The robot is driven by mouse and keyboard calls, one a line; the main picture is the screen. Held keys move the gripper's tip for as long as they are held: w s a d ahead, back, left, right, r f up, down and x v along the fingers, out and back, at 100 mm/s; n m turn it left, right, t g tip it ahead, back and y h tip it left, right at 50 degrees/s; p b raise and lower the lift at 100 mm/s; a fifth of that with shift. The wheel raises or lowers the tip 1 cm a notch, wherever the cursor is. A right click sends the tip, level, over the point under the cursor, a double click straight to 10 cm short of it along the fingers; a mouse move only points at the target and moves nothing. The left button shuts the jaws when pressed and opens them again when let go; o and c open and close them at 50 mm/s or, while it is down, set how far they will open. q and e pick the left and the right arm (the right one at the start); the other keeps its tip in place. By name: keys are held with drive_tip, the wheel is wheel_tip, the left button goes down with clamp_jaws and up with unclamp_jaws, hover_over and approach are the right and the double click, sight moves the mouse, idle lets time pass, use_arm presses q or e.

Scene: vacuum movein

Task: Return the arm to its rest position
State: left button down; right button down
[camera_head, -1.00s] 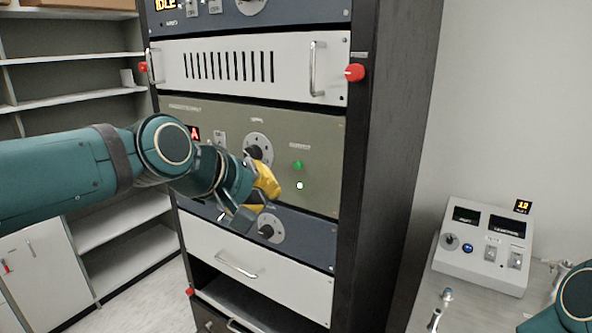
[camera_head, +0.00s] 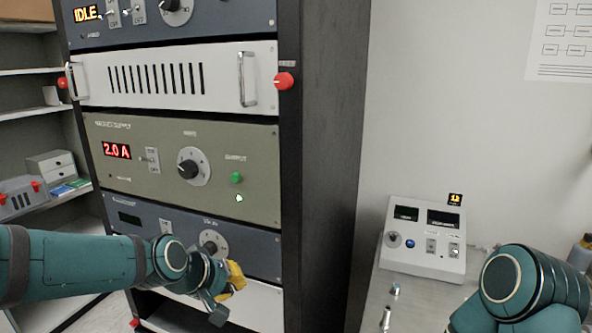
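My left arm (camera_head: 100,264) comes in from the left, in front of the lower part of the equipment rack. My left gripper (camera_head: 232,284) has yellow fingers and is in front of the white drawer panel, below the blue panel's knob. Its fingers are seen edge-on and partly hidden by the wrist, so I cannot tell whether they are open. Nothing is seen held in it. My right arm (camera_head: 545,285) shows at the lower right; its gripper is out of view.
The rack (camera_head: 330,170) holds a green magnet supply panel (camera_head: 110,185) reading 2.0 A, with a lit green lamp. A white control box (camera_head: 425,262) stands on the bench (camera_head: 420,300) at right. Shelves (camera_head: 25,112) stand at left.

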use_arm(q)
drive_tip(key=s+d+f+m+g, duration=0.1)
drive_tip(key=s+f+g, duration=0.15)
drive_tip(key=f, duration=0.95)
drive_tip(key=s+d+f+m+g, duration=0.1)
drive_tip(key=s+f, duration=0.3)
drive_tip(key=f, duration=0.7)
drive_tip(key=s+d+f+m+g+b, duration=0.1)
drive_tip(key=s+f, duration=0.9)
drive_tip(key=f, duration=0.3)
drive_tip(key=shift+s+d+g, duration=0.25)
drive_tip(key=shift+d+g, duration=0.1)
drive_tip(key=shift+d, duration=0.05)
